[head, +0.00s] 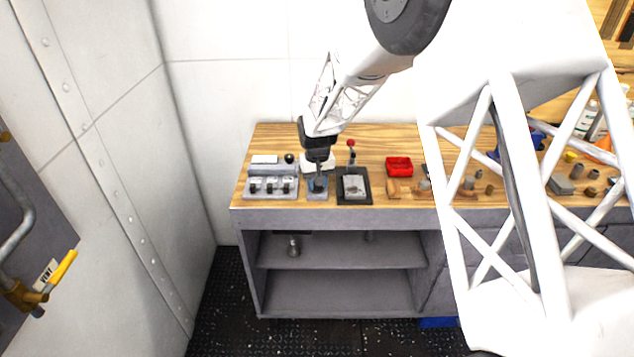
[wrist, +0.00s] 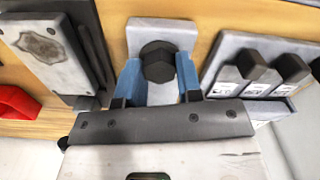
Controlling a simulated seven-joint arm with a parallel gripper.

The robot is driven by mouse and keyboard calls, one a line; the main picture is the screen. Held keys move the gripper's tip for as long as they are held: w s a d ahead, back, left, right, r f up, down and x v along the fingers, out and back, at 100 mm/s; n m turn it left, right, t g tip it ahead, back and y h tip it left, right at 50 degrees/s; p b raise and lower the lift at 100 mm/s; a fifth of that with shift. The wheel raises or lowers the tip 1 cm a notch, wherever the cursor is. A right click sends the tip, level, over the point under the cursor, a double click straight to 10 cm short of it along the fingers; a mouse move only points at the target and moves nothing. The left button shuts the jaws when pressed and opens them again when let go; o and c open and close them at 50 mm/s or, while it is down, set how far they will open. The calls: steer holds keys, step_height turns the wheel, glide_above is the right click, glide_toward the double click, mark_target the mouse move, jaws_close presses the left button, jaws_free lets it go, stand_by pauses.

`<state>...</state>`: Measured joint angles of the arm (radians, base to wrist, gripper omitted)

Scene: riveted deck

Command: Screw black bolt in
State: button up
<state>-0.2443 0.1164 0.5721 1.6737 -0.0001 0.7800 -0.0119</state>
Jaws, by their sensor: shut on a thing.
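In the head view my gripper (head: 318,182) is low over a small grey-blue base (head: 317,196) on the workbench, and the bolt itself is not clear there.
Left of my gripper in the head view stands a grey rack (head: 270,190) with several dark-topped pieces. Close on the right is a dark panel (head: 353,190) with a red-knobbed lever (head: 351,143). A red tray (head: 399,166) and loose small parts lie farther right on the wooden top.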

stand_by(0.3)
steer(key=o, duration=0.9)
steer(key=shift+o, duration=0.2)
steer(key=shift+r, duration=0.1)
steer(key=shift+r, duration=3.85)
